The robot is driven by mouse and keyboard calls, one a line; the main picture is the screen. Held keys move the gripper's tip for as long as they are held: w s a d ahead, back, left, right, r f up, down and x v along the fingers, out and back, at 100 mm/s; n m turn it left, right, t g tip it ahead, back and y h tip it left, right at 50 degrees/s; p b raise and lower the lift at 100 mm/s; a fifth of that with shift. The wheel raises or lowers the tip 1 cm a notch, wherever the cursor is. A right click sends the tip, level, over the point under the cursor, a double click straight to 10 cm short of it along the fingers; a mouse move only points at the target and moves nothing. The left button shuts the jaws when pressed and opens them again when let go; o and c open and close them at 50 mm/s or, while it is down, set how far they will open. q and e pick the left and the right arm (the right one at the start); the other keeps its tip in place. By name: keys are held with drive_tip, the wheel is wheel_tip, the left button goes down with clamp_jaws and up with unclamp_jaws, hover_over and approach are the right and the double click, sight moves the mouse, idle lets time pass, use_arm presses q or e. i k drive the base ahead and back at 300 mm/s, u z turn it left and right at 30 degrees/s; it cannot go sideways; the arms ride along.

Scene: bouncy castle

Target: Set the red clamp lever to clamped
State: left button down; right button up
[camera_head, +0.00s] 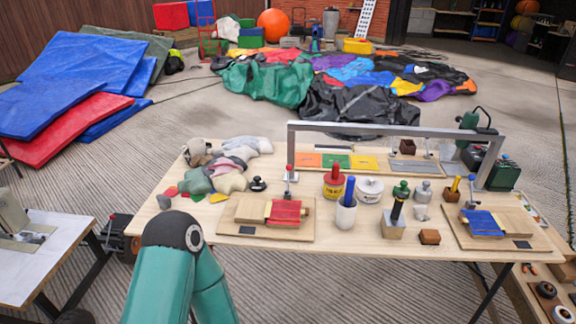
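Red fabric (286,212) lies on a raised wooden block on that board, in front of the lever. The clamp's lower parts are too small to make out. A teal arm of mine enters from the bottom, left of the board, and its gripper is out of view. My other gripper is not in view either.
A similar board (515,240) with blue fabric (484,222) is at the table's right. A grey metal frame (375,128) spans the table's back. A red-capped pot (334,182), a white cup with a blue handle (346,214) and a white tub (369,190) stand right of the lever.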

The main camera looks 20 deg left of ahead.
sight(289, 167)
drive_tip(key=z, duration=0.05)
drive_tip(key=i, duration=0.85)
drive_tip(key=u, duration=0.1)
